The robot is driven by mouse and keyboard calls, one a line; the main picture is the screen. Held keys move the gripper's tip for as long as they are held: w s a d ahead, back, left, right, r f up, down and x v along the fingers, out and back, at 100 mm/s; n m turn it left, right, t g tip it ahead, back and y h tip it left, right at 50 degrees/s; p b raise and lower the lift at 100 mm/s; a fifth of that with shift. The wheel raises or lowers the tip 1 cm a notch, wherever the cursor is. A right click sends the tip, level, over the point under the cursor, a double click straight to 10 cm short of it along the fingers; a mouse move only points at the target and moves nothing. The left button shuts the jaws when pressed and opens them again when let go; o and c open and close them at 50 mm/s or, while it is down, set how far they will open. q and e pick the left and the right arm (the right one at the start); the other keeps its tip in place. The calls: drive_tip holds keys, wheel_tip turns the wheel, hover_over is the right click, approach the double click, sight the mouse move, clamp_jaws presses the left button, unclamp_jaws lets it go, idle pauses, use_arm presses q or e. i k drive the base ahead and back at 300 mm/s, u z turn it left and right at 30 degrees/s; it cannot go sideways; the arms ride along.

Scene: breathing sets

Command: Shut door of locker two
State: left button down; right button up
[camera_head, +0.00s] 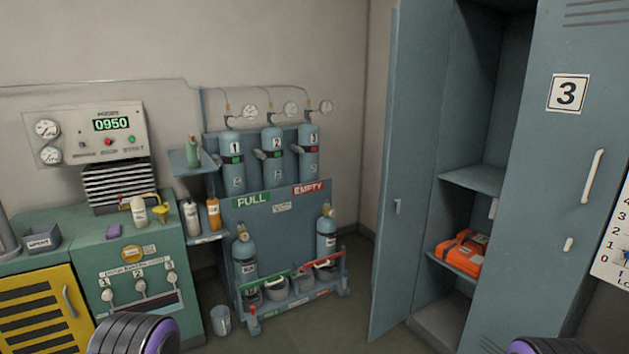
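An open blue-grey locker (477,176) stands directly left of locker 3. Its door (412,130) is swung out on the left side and stands well open, with a small handle (397,206) on it. No number shows on this door from here, so I cannot read that it is locker two. Inside are a shelf and, lower down, an orange case (463,252). Neither of my grippers is in view.
Locker 3's door (566,150) is shut, with a white handle. A cylinder rack (278,225) stands left of the open door, with floor between them. A green bench (140,250), a yellow cabinet (38,305) and a bucket (221,320) are farther left.

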sight(423, 29)
drive_tip(key=u, duration=0.55)
drive_tip(key=i, duration=3.45)
drive_tip(key=z, duration=2.95)
drive_tip(key=i, duration=0.5)
drive_tip(key=u, duration=0.05)
